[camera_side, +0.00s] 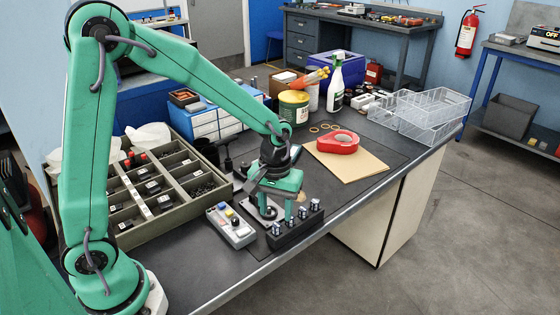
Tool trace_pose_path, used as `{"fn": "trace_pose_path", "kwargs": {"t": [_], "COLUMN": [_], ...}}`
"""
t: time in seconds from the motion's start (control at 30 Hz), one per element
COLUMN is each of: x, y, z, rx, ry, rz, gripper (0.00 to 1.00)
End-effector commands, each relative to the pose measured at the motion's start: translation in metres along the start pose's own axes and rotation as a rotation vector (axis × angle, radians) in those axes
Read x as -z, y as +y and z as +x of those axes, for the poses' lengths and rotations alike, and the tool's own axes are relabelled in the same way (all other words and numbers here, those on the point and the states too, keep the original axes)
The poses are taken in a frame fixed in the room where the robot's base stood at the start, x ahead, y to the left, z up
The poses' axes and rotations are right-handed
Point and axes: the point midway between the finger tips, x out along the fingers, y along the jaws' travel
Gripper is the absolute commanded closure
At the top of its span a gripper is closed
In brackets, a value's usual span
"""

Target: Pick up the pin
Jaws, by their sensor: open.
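A black block (300,234) stands near the front edge of the bench, with several short pins with pale tops upright in a row in it. One pin (303,212) shows at the middle of the row; I cannot tell which pin is the task's. My green gripper (270,208) points down just behind and left of the block, over a pale metal plate (252,212). Its jaws are open, and I see nothing held between them. The gripper hides part of the plate and whatever lies directly under it. Its fingertips are small and hard to make out.
A grey control box with coloured buttons (231,227) lies left of the block. A compartment tray (122,200) fills the left. Bench right of the block is clear.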

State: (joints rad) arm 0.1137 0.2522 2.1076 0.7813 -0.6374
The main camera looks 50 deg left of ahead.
Motion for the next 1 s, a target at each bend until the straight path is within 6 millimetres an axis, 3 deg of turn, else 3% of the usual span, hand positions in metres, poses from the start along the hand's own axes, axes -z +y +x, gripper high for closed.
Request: {"fn": "trace_pose_path", "kwargs": {"t": [0.17,0.6,1.0], "x": [0.000,0.000,0.000], "y": [0.000,0.002,0.002], "z": [0.006,0.048,0.052], "rx": [0.001,0.001,0.000], "ry": [-0.002,-0.002,0.000], "rz": [0.000,0.000,0.000], "gripper": [0.55,0.55,0.55]}}
